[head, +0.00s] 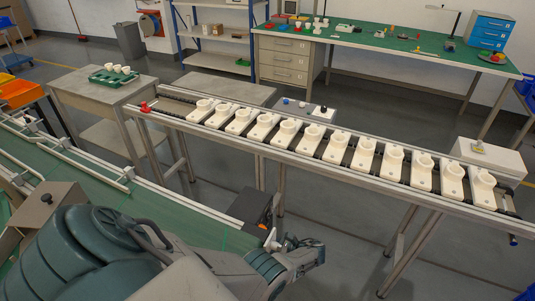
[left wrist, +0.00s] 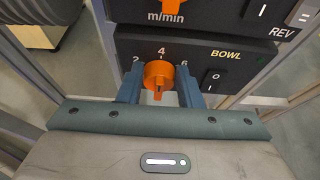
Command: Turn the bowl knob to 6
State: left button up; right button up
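The orange bowl knob (left wrist: 157,74) is on a dark control panel (left wrist: 229,80) lettered BOWL, in the left wrist view. Its scale shows 2, 4 and 6, with 4 at the top. The knob's raised bar stands about upright, in line with the 4. My left gripper (left wrist: 160,84) has one finger on each side of the knob, close to its rim, with the bar free between them. In the head view my left arm's wrist (head: 290,262) is by the dark control box (head: 254,207), and the knob is hidden there. My right gripper is not in view.
Above the BOWL panel is another orange knob (left wrist: 167,5) marked m/min. A switch marked I and O (left wrist: 213,81) sits right of the bowl knob. A rail (head: 330,152) with several white sockets runs behind the box, and a green conveyor (head: 150,205) lies left.

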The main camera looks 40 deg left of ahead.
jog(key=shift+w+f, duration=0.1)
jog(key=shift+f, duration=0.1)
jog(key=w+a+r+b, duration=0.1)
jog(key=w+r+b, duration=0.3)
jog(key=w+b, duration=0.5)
pick_arm(q)
jog(key=shift+w+a+f+m+g+b, duration=0.1)
jog(key=shift+w+f+m+g+b, duration=0.25)
jog(key=shift+m+g, duration=0.85)
jog(key=shift+w+a+f+m+g+b, duration=0.1)
jog(key=shift+w+m+g+b, duration=0.35)
jog(key=shift+m, duration=1.2)
jog(key=shift+w+a+f+m+g+b, duration=0.15)
jog(key=shift+m+g+b, duration=0.4)
jog(key=shift+m+g, duration=0.7)
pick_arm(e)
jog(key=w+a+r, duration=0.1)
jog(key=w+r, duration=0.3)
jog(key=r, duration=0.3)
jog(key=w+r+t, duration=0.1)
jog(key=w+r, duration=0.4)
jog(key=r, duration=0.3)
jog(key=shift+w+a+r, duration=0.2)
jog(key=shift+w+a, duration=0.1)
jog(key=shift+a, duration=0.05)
pick_arm(q)
jog(key=shift+d, duration=0.1)
jog(key=o, duration=1)
jog(key=shift+c, duration=0.2)
